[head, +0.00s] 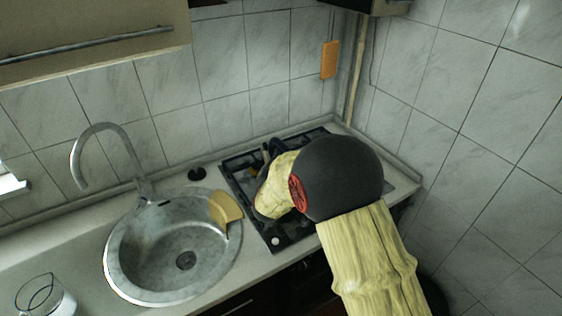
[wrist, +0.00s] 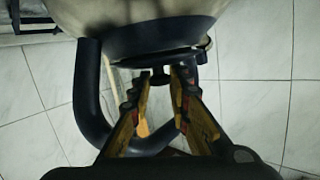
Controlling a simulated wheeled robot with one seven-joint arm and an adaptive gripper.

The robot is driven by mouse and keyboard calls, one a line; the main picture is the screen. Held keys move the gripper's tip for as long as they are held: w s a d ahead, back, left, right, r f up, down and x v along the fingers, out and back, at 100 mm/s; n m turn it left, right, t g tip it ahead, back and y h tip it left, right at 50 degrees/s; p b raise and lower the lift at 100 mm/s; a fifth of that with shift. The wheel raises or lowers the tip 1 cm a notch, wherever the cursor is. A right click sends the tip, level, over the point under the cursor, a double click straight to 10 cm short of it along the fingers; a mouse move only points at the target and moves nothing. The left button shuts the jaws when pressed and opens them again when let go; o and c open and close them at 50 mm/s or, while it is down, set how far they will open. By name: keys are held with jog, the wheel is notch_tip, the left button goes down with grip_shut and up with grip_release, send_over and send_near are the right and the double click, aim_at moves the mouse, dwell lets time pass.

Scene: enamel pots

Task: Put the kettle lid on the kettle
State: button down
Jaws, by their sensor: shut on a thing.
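In the wrist view, my gripper (wrist: 158,82) has its two yellow-sided fingers closed in on a small dark knob, which I take to be that of the kettle lid (wrist: 160,73). The lid shows edge-on as a dark band under the pale kettle (wrist: 140,15). The kettle has a dark blue rim and a thick dark blue handle (wrist: 87,95) that loops around my fingers. I cannot tell whether the lid touches the kettle opening. In the head view my arm covers most of the hob area, and dark blue parts (head: 268,150) show only in small pieces behind it.
A black hob (head: 237,184) is set in the counter under my arm. A pale vessel with a thin dark handle (head: 48,300) stands front left. Tiled walls close the corner.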

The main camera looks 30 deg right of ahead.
jog(key=c, duration=1.6)
grip_release()
jog(key=shift+a, duration=0.1)
